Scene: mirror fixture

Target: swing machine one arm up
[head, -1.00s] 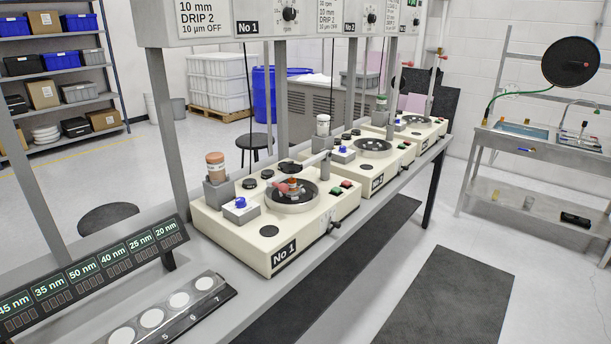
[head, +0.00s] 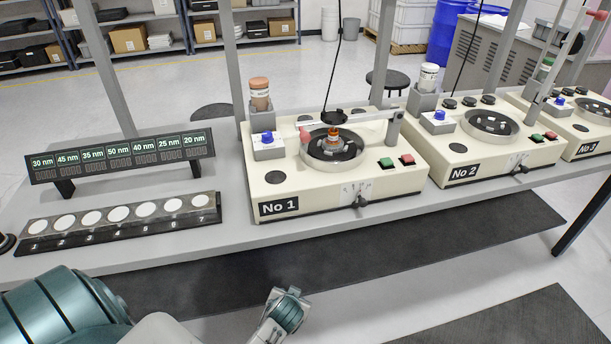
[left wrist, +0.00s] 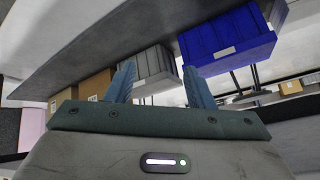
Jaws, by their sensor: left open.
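Machine one (head: 330,192) is a cream box labelled No 1 on the grey bench in the head view. Its arm (head: 352,121) lies roughly level across the round dark bowl (head: 345,157). It runs from a post (head: 395,128) on the right to a red tip (head: 304,135) on the left. An orange-brown piece (head: 333,138) sits in the bowl under the arm. My left gripper (left wrist: 158,68) is open and empty in the left wrist view, with its two blue fingers apart, away from the machine. My right gripper is not in view.
Machine two (head: 475,165) stands to the right; a raised arm with a pink tip (head: 597,16) shows there. Left of machine one are a display panel (head: 125,157) and a tray rim (head: 120,242) with several white discs. Upright frame posts (head: 228,60) rise behind. Dark floor mats lie in front.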

